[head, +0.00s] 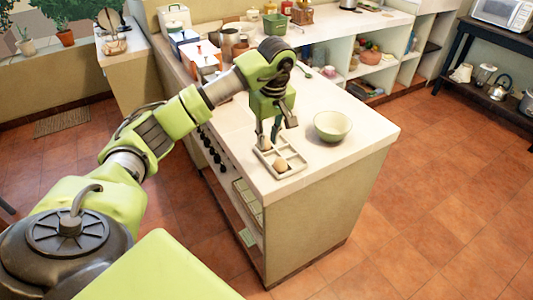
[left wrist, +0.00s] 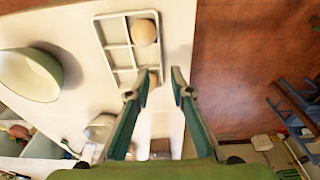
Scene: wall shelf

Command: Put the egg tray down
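The egg tray (head: 292,168) is a pale, shallow tray with square compartments. It appears to lie flat on the white counter near its front edge, and it also shows in the left wrist view (left wrist: 117,56). One brown egg (head: 281,164) sits in a compartment and shows whole in the left wrist view (left wrist: 143,32). A second egg (head: 266,146) is at the tray's other end, partly hidden by a finger. My left gripper (head: 273,136) points down over that end. Its fingers are apart with nothing held between them (left wrist: 160,80). My right gripper is out of view.
A pale green bowl (head: 332,126) stands on the counter (head: 366,133) just right of the tray. Containers and utensils stand farther back along the counter. The counter's near edge drops to the tiled floor (head: 420,220). Clear counter lies right of the bowl.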

